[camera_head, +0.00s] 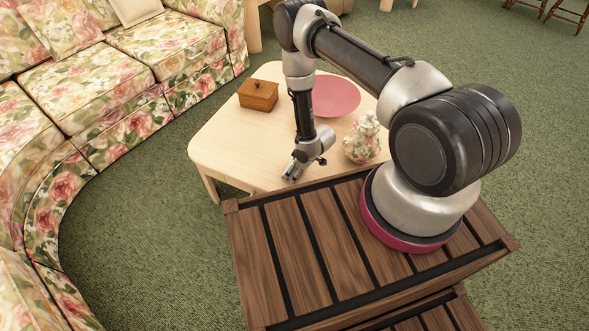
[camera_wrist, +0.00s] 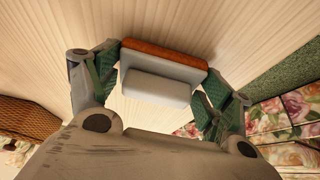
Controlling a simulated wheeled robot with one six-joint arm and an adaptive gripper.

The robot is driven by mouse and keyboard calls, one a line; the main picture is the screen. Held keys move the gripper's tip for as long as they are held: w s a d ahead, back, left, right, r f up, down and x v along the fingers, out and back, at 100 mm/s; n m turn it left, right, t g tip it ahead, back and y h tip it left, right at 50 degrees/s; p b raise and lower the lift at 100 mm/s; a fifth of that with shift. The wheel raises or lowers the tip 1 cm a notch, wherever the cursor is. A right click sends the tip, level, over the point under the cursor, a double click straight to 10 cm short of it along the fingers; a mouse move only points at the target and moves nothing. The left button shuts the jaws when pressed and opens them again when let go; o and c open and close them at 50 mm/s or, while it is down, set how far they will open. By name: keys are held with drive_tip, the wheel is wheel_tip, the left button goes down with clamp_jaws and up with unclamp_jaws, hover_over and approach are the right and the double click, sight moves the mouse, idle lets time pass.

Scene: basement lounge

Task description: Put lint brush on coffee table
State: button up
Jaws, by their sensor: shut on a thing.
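The lint brush (camera_wrist: 158,85) is a small grey-white block with an orange-brown edge, seen in the wrist view between my two fingers. My gripper (camera_head: 292,174) is shut on it, with one finger at each side. In the head view my gripper is low over the near edge of the coffee table (camera_head: 228,140), and the brush cannot be made out there. The coffee table has a pale wood top, which also fills the background of the wrist view (camera_wrist: 30,55). The gap between brush and tabletop cannot be judged.
A brown lidded box (camera_head: 258,95), a pink plate (camera_head: 334,96) and a floral lidded jar (camera_head: 362,138) stand on the table. The tabletop's left front part is clear. A floral sofa (camera_head: 110,75) curves along the left, with green carpet (camera_head: 150,215) between.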

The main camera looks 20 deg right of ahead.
drive_tip(key=o, duration=0.9)
drive_tip(key=shift+f, duration=0.1)
drive_tip(key=v, duration=1.2)
drive_tip(key=w+d+r+m+h, duration=0.15)
drive_tip(key=w+r, duration=0.25)
drive_tip(key=r, duration=0.5)
drive_tip(key=w+d+r+h, duration=0.1)
drive_tip(key=w+d+r, duration=0.2)
drive_tip(key=r, duration=0.5)
drive_tip(key=s+d+r+m+t, duration=0.1)
drive_tip(key=d+r, duration=0.1)
drive_tip(key=r, duration=0.7)
drive_tip(key=d+r+m, duration=0.1)
drive_tip(key=d+r, duration=0.1)
drive_tip(key=r, duration=0.6)
drive_tip(key=s+d+r+m+h, duration=0.2)
drive_tip(key=s+r, duration=0.3)
drive_tip(key=r, duration=0.5)
drive_tip(key=s+r+m, duration=0.1)
drive_tip(key=s+r, duration=0.3)
drive_tip(key=s, duration=0.4)
drive_tip(key=s+r+m, duration=0.1)
drive_tip(key=s+r, duration=0.4)
drive_tip(key=s, duration=0.3)
drive_tip(key=s+r+m+y, duration=0.1)
drive_tip(key=s+r+m, duration=0.1)
drive_tip(key=s+r, duration=0.3)
drive_tip(key=shift+s+d, duration=0.25)
drive_tip(key=shift+s, duration=1.15)
